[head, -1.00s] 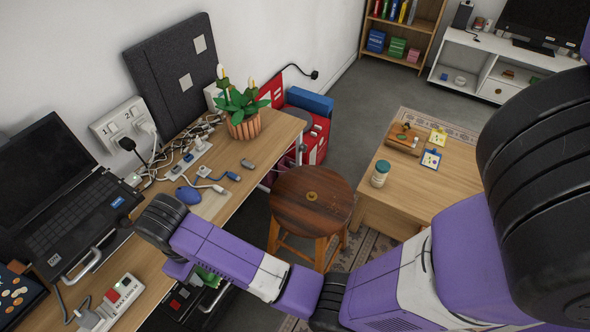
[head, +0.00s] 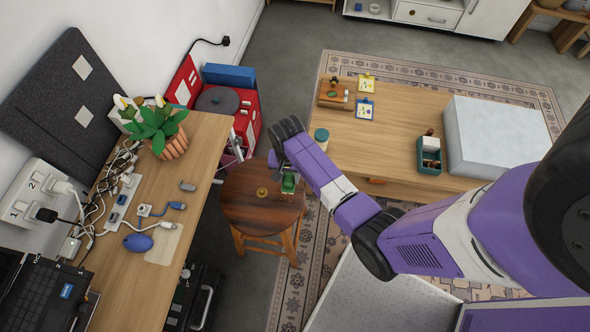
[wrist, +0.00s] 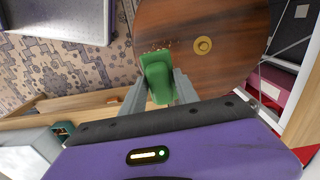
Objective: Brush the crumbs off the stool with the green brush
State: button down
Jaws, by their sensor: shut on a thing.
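The round wooden stool (head: 240,208) stands between the desk and the low table. It also fills the upper part of the wrist view (wrist: 228,70). My gripper (wrist: 158,92) is shut on the green brush (wrist: 157,68), with a grey finger on each side of it. In the head view the brush (head: 289,183) is over the right part of the stool seat. Small tan crumbs (wrist: 161,47) lie on the seat just beyond the brush head. A round yellow-brown piece (wrist: 203,45) sits on the seat. I cannot tell whether the bristles touch the wood.
The desk (head: 150,285) with a potted plant (head: 174,145), cables and a blue mouse (head: 138,242) is left of the stool. The low table (head: 400,125) is to the right, with a jar (head: 321,138) near its edge. A red case (head: 245,118) stands behind the stool.

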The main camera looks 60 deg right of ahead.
jog(key=shift+m, duration=0.9)
jog(key=f+b, duration=0.2)
jog(key=s+d+f+b, duration=0.1)
jog(key=f, duration=0.1)
jog(key=f+b, duration=0.2)
jog(key=f, duration=0.1)
jog(key=shift+s+d+b, duration=0.3)
jog(key=shift+f+b, duration=0.35)
jog(key=shift+f, duration=0.25)
jog(key=shift+w+a+r, duration=0.1)
jog(key=shift+w+a, duration=0.1)
jog(key=shift+w, duration=0.35)
jog(key=shift+w+a, duration=0.2)
jog(key=shift+w, duration=0.35)
jog(key=shift+w+a+b, duration=0.2)
jog(key=shift+w+b, duration=0.1)
jog(key=shift+w, duration=0.2)
jog(key=shift+w+a+b, duration=0.2)
jog(key=shift+w+b, duration=0.1)
jog(key=shift+w, duration=0.2)
jog(key=shift+w+a, duration=0.25)
jog(key=shift+w, duration=0.35)
jog(key=shift+w+a, duration=0.2)
jog(key=shift+w, duration=0.4)
